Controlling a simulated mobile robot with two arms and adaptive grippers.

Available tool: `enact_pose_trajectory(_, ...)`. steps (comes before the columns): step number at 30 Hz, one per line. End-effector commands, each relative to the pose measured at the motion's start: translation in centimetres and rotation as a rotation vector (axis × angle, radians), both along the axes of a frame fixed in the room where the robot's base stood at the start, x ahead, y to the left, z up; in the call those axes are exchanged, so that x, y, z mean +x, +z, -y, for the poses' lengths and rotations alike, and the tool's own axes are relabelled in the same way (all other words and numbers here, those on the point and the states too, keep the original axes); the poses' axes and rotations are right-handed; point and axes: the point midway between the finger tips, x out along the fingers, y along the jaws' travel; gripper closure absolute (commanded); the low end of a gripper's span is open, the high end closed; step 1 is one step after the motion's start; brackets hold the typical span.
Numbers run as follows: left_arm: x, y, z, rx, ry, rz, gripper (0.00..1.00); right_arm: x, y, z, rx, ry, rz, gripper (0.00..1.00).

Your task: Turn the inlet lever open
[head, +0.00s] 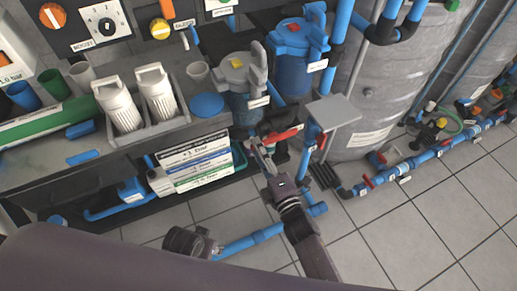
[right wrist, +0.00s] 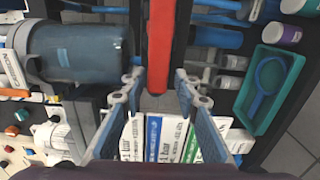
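A red lever (head: 283,135) sits below the blue-grey filter housing in the head view; I cannot read a label naming it the inlet lever. In the right wrist view the red lever (right wrist: 160,45) runs down from the top edge, its near end between the fingertips. My right gripper (head: 262,148) is at the lever's left end in the head view. In the right wrist view my right gripper (right wrist: 160,88) is open, with a gap visible on both sides of the lever. I cannot tell its depth relative to the lever.
A filter housing (head: 238,85) stands above the lever, and a blue one (head: 292,62) beside it. A striped label board (head: 193,162) stands left of the gripper. A grey plate (head: 333,112) is to the right. A teal tray (right wrist: 270,88) lies right in the wrist view. Tiled floor (head: 430,220) is clear at lower right.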

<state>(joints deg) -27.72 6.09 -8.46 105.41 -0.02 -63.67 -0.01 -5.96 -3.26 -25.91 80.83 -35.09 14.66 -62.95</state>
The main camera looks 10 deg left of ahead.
Motion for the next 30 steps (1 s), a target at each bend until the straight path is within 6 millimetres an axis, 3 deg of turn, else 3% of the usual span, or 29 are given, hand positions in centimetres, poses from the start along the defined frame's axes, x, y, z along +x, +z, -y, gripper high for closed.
enact_pose_trajectory(13, 0.0, -0.1, 0.0, 0.000, 0.001, -0.002, 0.60, -0.7, 0.1, 0.5, 0.005, -0.001, 0.000, 0.64)
enact_pose_trajectory(24, 0.0, 0.0, 0.0, 0.000, 0.000, -0.001, 0.60, -6.7, 0.0, 4.4, 0.003, 0.000, -0.003, 0.64)
enact_pose_trajectory(30, 0.0, 0.0, 0.0, 0.000, 0.000, -0.001, 0.60, -9.1, 0.0, 6.1, 0.003, 0.000, -0.001, 0.64)
